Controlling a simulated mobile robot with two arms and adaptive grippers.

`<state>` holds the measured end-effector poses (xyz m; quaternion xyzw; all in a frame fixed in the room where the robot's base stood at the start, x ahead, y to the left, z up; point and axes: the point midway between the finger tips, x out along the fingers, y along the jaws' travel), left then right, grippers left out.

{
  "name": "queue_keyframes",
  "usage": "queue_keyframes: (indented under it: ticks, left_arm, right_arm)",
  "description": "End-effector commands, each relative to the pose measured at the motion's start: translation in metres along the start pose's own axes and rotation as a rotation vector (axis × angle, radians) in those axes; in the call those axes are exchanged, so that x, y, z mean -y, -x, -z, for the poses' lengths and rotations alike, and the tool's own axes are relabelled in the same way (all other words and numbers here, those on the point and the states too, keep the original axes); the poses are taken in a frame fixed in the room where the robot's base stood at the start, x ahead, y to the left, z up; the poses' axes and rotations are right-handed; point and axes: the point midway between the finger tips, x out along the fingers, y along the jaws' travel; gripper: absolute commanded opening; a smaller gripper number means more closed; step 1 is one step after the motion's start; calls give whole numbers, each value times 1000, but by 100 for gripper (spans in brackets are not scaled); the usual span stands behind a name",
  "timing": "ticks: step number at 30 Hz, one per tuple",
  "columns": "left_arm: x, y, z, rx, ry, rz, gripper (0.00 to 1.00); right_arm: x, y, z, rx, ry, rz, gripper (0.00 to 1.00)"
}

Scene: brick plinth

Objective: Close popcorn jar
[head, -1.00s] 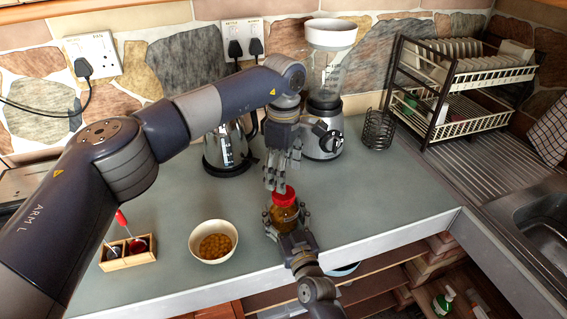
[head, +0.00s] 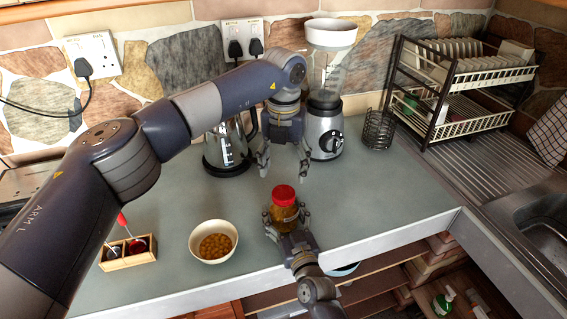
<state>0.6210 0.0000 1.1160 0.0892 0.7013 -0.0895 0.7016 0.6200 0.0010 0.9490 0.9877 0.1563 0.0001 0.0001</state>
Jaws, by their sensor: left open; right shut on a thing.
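The popcorn jar (head: 284,214) stands near the counter's front edge, amber-brown, with a red lid (head: 284,195) on its top. My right gripper (head: 283,220) is shut on the jar's body from the front, its fingers on either side. My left gripper (head: 284,172) is open, pointing down above and just behind the jar, with its fingers spread and nothing between them. The lid sits level on the jar; how tightly it is seated cannot be told.
A white bowl of popcorn kernels (head: 213,242) and a small wooden box (head: 128,253) stand left of the jar. A kettle (head: 226,150), a blender (head: 325,130) and a wire holder (head: 379,129) stand behind. The counter right of the jar is clear.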

Motion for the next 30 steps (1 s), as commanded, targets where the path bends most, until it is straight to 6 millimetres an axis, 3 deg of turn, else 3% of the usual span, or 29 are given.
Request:
queue_keyframes:
  ticks: [9,15,21,30]
  left_arm:
    - [0,4,0,0,549,0,64]
    - [0,6,0,-1,816,0,64]
    - [-1,6,0,-1,944,-1,64]
    - [-1,6,0,0,963,-1,64]
  right_arm:
    - [0,1,-3,6,1,1,0]
    - [0,1,-3,6,1,1,0]
    - [0,1,-3,6,1,1,0]
    - [0,1,-3,6,1,1,0]
